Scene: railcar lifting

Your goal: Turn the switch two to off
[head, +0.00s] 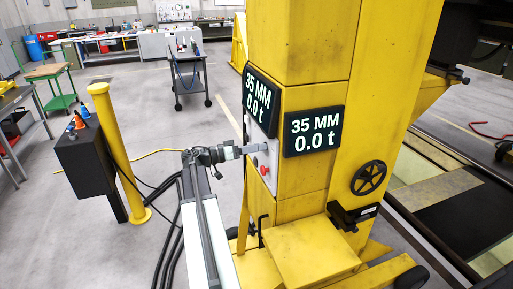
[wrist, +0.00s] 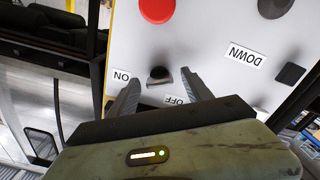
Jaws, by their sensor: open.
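A small black switch (wrist: 159,75) sits on a pale control panel (wrist: 205,45) in the wrist view, which shows the panel's lettering upside down. An ON label (wrist: 122,75) is at its left and an OFF label (wrist: 174,99) is below it to the right. No number for the switch is readable. My gripper (wrist: 160,77) is open, with one finger on each side of the switch; I cannot tell whether either touches it. In the head view my gripper (head: 250,149) reaches the panel on the yellow column, and the switch cannot be made out there.
A red button (wrist: 157,9), a round black button (wrist: 274,7) and a DOWN label (wrist: 247,54) are near the switch on the panel. In the head view, a yellow lifting column (head: 300,60) carries displays reading 35 MM and 0.0 t. A yellow post (head: 118,150) stands at left.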

